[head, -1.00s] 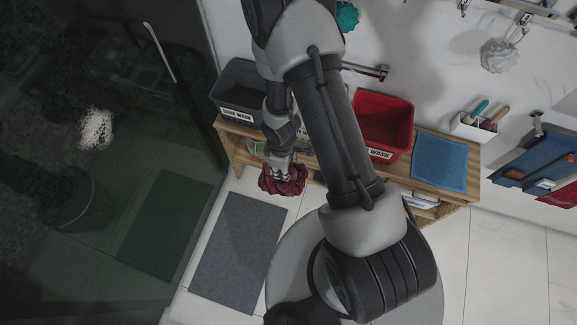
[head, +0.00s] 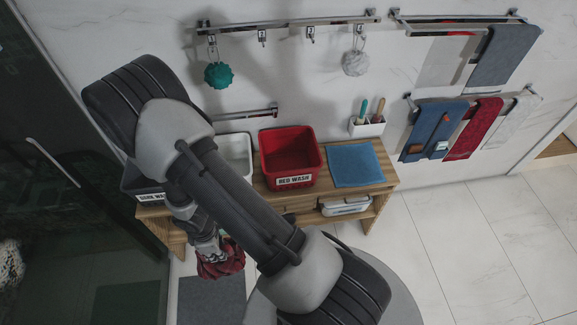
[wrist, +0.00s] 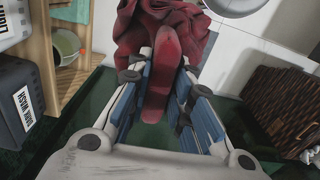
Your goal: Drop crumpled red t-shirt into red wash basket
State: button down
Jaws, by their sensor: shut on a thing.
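The crumpled dark red t-shirt (head: 221,261) hangs in my gripper (head: 212,246), low in front of the wooden bench. In the wrist view the t-shirt (wrist: 166,48) bunches between the fingers of my gripper (wrist: 163,85), which is shut on it. The red wash basket (head: 291,159) stands on the bench, up and to the right of the gripper in the head view. It is labelled RED WASH and looks empty from above. The gripper is apart from the basket, and my arm hides part of the bench between them.
A white basket (head: 236,152) stands left of the red one, and a dark basket (head: 141,187) marked DARK WASH is farther left. A folded blue towel (head: 355,164) lies right on the bench (head: 386,178). A rail (head: 245,116) is on the wall above.

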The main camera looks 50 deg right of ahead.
aim_at(291, 168)
jog(key=i+l, duration=0.1)
jog(key=l, duration=1.1)
jog(key=i+l, duration=0.15)
jog(key=l, duration=0.4)
jog(key=i+l, duration=0.1)
jog(key=l, duration=0.5)
jog(key=z, duration=0.05)
